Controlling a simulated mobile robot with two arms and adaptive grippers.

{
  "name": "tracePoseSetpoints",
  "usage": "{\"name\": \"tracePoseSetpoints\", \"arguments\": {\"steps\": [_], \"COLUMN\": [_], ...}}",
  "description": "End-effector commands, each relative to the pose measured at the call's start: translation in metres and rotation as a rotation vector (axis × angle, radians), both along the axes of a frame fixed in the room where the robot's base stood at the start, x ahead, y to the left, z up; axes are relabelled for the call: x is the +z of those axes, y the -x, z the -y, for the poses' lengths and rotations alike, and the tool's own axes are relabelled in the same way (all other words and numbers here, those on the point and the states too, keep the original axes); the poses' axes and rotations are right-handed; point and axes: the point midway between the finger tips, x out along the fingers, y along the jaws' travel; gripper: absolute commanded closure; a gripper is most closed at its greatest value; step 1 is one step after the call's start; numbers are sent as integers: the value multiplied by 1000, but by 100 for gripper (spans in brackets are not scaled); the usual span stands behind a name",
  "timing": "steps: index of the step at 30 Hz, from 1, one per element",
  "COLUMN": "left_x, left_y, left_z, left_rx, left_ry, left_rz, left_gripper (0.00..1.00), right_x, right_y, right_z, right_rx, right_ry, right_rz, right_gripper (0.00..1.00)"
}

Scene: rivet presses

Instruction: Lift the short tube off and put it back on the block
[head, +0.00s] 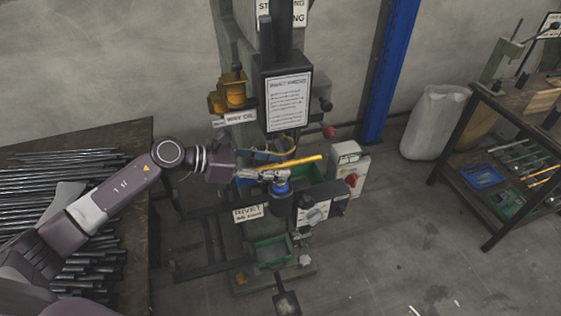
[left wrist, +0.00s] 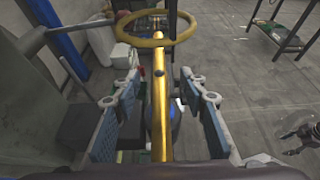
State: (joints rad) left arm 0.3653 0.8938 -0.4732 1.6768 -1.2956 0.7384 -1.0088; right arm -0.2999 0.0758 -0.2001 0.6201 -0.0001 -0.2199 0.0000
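The short tube is a yellow rod (head: 300,160) that lies across the rivet press at its work point, tilted up to the right in the head view. In the left wrist view the yellow tube (left wrist: 160,100) runs away from me between the fingers. My left gripper (head: 262,174) is at the tube's near end; in the left wrist view its blue pads (left wrist: 160,115) stand apart on both sides with gaps to the tube. A round blue part (head: 281,188) shows under the tube; I cannot tell whether it is the block.
A yellow ring (left wrist: 157,28) sits around or above the tube's far part. The press column (head: 288,85) rises behind. A control box (head: 322,210) is at the right. A table with many dark rods (head: 70,190) is at the left, a workbench (head: 490,165) at the right.

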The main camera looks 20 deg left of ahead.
Motion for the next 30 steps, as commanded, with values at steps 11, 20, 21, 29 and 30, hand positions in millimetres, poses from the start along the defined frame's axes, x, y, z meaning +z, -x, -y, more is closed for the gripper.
{"name": "tracePoseSetpoints", "arguments": {"steps": [11, 20, 21, 29, 30], "left_x": [-8, -8, -7, -7, -7], "left_y": [-10, -10, -10, -10, -10], "left_z": [14, 14, 14, 14, 14], "left_rx": [1, 1, 1, 1, 1], "left_ry": [0, 0, 0, 1, 1], "left_rz": [0, 0, 0, 1, 1], "left_gripper": [61, 88, 93, 100, 100], "right_x": [7, 7, 7, 8, 8], "right_y": [-1, 0, 0, 0, 0], "right_z": [1, 4, 4, 5, 5], "right_rx": [1, 2, 2, 1, 1], "right_ry": [1, 4, 4, 6, 6], "right_rz": [1, 1, 1, 0, 0], "right_gripper": [45, 45, 45, 45, 45]}}
